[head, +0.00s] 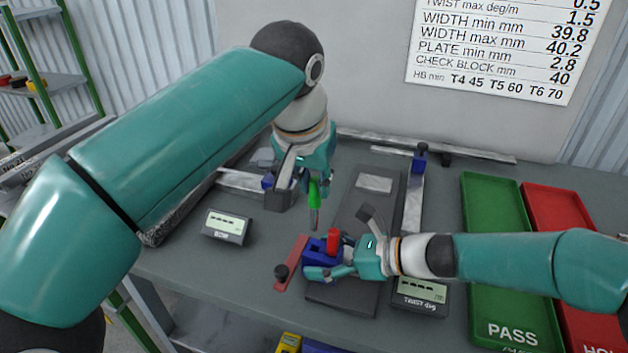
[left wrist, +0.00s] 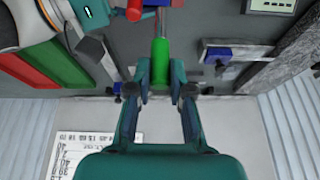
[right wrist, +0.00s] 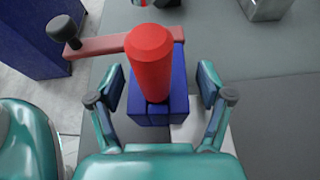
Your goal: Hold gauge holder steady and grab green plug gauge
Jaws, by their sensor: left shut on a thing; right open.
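The green plug gauge (head: 315,194) hangs upright in my left gripper (head: 316,181), its metal end pointing down, above the table. In the left wrist view the green handle (left wrist: 160,62) sits between the two closed fingers. The blue gauge holder (head: 313,250) stands near the front of the table with the red plug gauge (head: 333,240) upright in it. My right gripper (head: 328,258) is open around the holder. In the right wrist view its fingers stand either side of the blue block (right wrist: 150,113), with gaps visible; the red handle (right wrist: 149,62) covers part of it.
A red bar with a black knob (head: 291,262) lies beside the holder. A grey display box (head: 226,227) stands left, another (head: 421,296) lies front right. The green PASS tray (head: 497,210) and a red tray (head: 560,215) are on the right. A dark plate (head: 360,205) lies mid-table.

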